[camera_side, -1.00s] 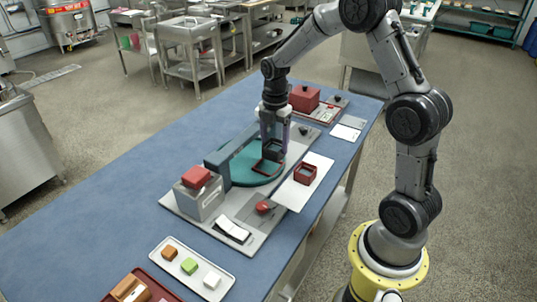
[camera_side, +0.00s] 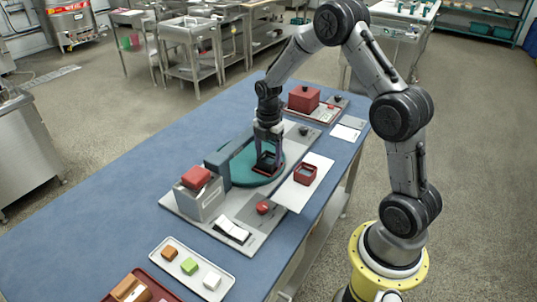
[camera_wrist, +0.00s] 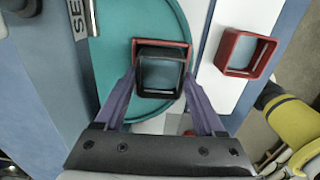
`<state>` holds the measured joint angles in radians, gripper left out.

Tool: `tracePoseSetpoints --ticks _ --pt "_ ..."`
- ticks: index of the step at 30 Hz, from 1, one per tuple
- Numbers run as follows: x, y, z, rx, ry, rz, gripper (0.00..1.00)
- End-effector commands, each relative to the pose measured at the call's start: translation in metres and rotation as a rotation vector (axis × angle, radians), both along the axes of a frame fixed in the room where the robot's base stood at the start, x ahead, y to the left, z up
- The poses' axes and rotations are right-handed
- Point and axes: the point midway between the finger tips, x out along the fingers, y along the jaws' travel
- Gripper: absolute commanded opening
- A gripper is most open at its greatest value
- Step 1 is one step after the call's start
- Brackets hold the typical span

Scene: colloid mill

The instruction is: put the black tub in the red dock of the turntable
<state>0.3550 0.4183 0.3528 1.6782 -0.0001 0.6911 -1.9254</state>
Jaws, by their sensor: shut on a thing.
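My gripper (camera_side: 268,152) is shut on the black tub (camera_wrist: 161,76), with one purple finger on each side of it in the wrist view. The tub is a small open square box with black walls. The red dock (camera_wrist: 160,42) is a square red frame on the teal turntable (camera_wrist: 118,40). Its rim shows just behind the tub and at the tub's upper corners. In the side view my gripper is low over the turntable (camera_side: 243,174) and hides most of the tub. I cannot tell whether the tub is fully down in the dock.
An open red square box (camera_side: 305,174) stands on a white plate right of the turntable. A grey block with a red top (camera_side: 196,177), a grey upright panel (camera_side: 217,168) and a red button (camera_side: 264,207) stand nearer. A red lidded box (camera_side: 303,98) stands behind.

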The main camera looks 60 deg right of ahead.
Motion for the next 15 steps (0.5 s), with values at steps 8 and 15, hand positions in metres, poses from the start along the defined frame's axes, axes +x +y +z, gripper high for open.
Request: tracePoseSetpoints --ticks 8,15 --pt "0.0 0.0 -0.0011 0.0 0.0 0.0 0.84" --pt "0.0 0.0 0.005 0.0 0.0 0.0 0.84"
